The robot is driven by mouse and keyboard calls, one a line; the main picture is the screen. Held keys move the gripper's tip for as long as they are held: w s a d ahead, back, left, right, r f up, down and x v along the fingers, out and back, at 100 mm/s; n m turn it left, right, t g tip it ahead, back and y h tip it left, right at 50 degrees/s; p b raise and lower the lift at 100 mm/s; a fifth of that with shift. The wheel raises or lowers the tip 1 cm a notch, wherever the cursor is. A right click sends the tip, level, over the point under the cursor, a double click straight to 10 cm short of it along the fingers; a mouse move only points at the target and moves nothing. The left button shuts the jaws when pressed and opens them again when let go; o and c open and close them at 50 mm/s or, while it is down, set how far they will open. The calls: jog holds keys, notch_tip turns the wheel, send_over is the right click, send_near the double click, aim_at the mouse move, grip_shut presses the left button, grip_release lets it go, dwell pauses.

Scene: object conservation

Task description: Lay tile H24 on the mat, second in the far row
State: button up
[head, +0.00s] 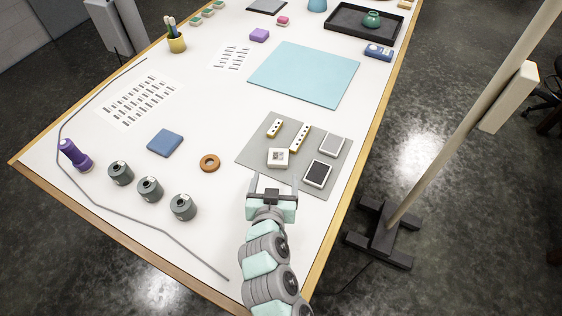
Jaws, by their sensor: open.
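A grey mat (257,148) lies near my arm with several pieces on it: a cream square piece (278,158) with a small dark mark, two long cream pieces with dark dots, one (274,128) left of the other (300,138), a black-faced tile (318,173) and a grey-faced tile (331,145). No label H24 can be read, so I cannot tell which piece is that tile. A larger light blue mat (305,75) lies bare beyond. My gripper (273,182) is open and empty at the grey mat's near edge, just short of the cream square piece.
Left of the grey mat are an orange ring (210,163), a blue block (165,142), several dark cylinders (183,207) and a purple bottle (75,154). A grey cable (130,217) runs along the left.

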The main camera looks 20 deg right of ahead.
aim_at(278, 158)
jog(key=shift+w+d, duration=0.15)
jog(key=shift+d, duration=0.1)
jog(key=x, duration=0.4)
jog(key=shift+w+d, duration=0.25)
jog(key=shift+w+d+f, duration=0.25)
jog(key=shift+w+f, duration=0.2)
jog(key=shift+w, duration=0.05)
jog(key=shift+a+x, duration=0.1)
jog(key=shift+x, duration=1.05)
jog(key=shift+a+x, duration=0.15)
jog(key=shift+x, duration=1)
jog(key=shift+c, duration=0.4)
jog(key=shift+r, duration=0.1)
grip_shut()
